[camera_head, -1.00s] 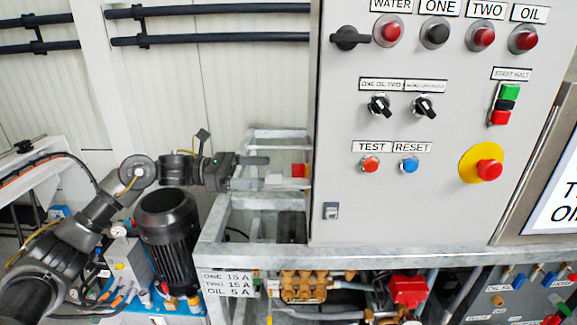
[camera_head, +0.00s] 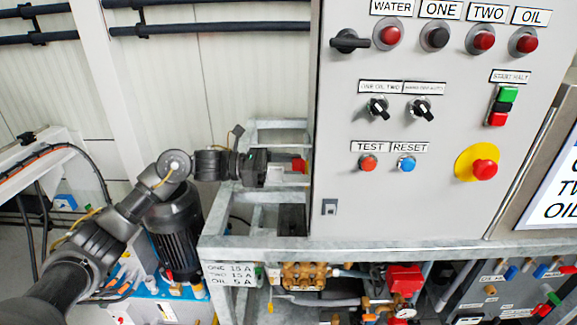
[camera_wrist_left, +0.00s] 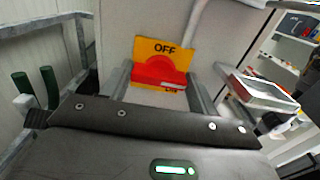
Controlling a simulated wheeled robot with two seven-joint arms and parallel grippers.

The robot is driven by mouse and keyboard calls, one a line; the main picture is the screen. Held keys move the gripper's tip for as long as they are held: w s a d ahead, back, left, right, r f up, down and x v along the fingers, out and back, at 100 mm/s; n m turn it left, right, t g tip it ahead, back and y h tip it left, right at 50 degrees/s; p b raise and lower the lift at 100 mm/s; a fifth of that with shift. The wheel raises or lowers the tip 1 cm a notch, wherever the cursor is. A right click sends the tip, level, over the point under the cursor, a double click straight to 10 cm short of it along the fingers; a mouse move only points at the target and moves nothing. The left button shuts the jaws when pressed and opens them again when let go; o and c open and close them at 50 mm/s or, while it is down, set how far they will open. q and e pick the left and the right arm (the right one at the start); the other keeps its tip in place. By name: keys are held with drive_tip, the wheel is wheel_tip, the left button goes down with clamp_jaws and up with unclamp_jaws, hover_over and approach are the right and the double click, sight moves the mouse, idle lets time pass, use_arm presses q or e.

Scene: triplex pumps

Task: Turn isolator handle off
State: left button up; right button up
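The isolator handle (camera_wrist_left: 158,73) is a red bar on a yellow plate (camera_wrist_left: 176,49) marked OFF at its top, in the left wrist view. The handle lies roughly crosswise. Lettering at the plate's lower edge is partly covered. In the head view only a small red part of the handle (camera_head: 299,165) shows, at the left side of the grey cabinet. My left gripper (camera_wrist_left: 158,82) is open, its two fingers apart on either side of the handle. No grip on it shows. The gripper also shows in the head view (camera_head: 285,170). My right gripper is not in view.
The grey cabinet (camera_head: 400,205) with its switches and buttons stands right of my left gripper. A galvanised frame (camera_head: 222,215) surrounds the gripper below and behind. A black motor (camera_head: 176,235) stands under my left arm. A white wall lies behind.

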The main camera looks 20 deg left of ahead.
use_arm(q)
drive_tip(key=c, duration=0.4)
drive_tip(key=shift+w+a+f+n+b, duration=0.1)
drive_tip(key=shift+n+b, duration=0.95)
drive_tip(key=shift+n, duration=3.45)
drive_tip(key=shift+w+n+b, duration=0.1)
drive_tip(key=shift+n+b, duration=0.9)
drive_tip(key=shift+n, duration=3.5)
drive_tip(key=shift+c, duration=0.2)
drive_tip(key=o, duration=1)
